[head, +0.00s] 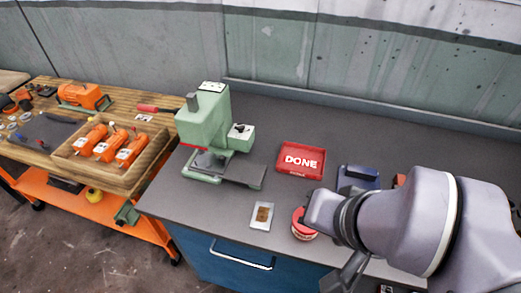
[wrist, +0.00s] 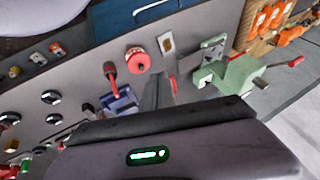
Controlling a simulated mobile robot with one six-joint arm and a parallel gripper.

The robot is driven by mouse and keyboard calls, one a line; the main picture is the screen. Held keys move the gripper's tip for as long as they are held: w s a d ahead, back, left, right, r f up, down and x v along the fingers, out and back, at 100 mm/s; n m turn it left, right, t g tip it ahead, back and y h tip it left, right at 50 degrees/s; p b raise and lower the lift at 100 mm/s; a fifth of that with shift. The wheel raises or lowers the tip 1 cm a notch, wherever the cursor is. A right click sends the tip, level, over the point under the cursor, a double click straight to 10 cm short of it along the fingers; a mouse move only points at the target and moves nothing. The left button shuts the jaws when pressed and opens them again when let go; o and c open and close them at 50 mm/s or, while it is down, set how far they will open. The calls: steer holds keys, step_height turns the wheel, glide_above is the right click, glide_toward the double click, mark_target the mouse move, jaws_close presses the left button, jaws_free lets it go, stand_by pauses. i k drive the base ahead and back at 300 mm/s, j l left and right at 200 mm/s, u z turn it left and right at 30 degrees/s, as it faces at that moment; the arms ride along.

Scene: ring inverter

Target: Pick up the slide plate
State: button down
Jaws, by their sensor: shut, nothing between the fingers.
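A dark grey flat plate (head: 243,174) juts to the right from the base of the green press (head: 206,120). A small pale plate with a brown patch (head: 262,215) lies flat on the grey bench in front; it also shows in the wrist view (wrist: 167,42). I cannot tell for sure which of these is the slide plate. My gripper (wrist: 158,88) is shut and empty in the wrist view, above the bench and apart from both plates. In the head view my arm covers the right side, and the fingertips are not clear.
A red round tin (head: 304,225) stands right of the small plate, close to my arm. A red tray marked DONE (head: 302,160) and a blue item (head: 358,177) lie behind. A wooden tray (head: 80,160) with orange motors is at left. Bench behind the red tray is clear.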

mark_target(262, 220)
steer(key=i+j+z, duration=0.1)
steer(key=j+z, duration=0.25)
steer(key=j, duration=0.55)
steer(key=j+z, duration=0.3)
steer(key=j, duration=0.6)
